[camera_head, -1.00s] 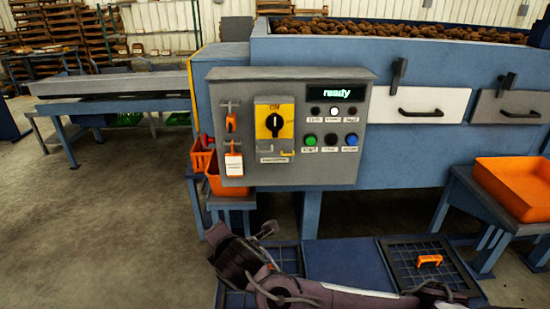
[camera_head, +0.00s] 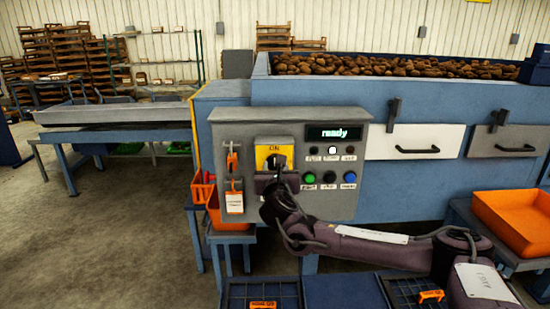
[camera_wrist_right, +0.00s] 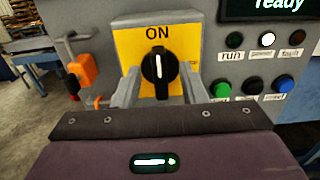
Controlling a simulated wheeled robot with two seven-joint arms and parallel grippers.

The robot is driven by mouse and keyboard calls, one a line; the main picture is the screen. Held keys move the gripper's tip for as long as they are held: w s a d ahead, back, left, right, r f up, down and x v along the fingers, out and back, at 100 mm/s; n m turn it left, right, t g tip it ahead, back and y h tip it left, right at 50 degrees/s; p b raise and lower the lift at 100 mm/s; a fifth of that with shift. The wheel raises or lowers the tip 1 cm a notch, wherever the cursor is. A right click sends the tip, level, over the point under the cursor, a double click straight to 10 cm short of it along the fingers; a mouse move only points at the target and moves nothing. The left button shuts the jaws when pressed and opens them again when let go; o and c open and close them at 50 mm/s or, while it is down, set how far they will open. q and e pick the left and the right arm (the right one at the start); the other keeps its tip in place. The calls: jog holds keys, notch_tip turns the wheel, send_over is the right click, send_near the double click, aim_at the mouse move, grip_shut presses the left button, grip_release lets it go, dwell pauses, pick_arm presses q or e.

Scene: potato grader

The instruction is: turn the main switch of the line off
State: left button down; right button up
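The main switch is a black rotary knob (camera_wrist_right: 158,68) on a yellow plate (camera_wrist_right: 126,48) marked ON. Its white pointer line stands upright toward the word ON in the right wrist view. The plate also shows in the head view (camera_head: 284,153), where my right gripper partly hides the knob. My right gripper (camera_wrist_right: 160,76) is open in front of the switch, with one finger to each side of the knob. Clear gaps show between fingers and knob, and nothing is held. My left gripper is not in view.
The grey control panel (camera_head: 226,134) carries a lit display (camera_head: 333,133) reading "ready" and several push-buttons right of the switch. Orange hanging tags (camera_head: 234,202) are left of it. An orange crate (camera_head: 515,220) stands at right. Orange clips (camera_head: 431,296) lie on the blue bench below.

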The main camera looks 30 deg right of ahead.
jog(key=shift+p+x, duration=0.3)
jog(key=shift+x, duration=0.75)
grip_shut()
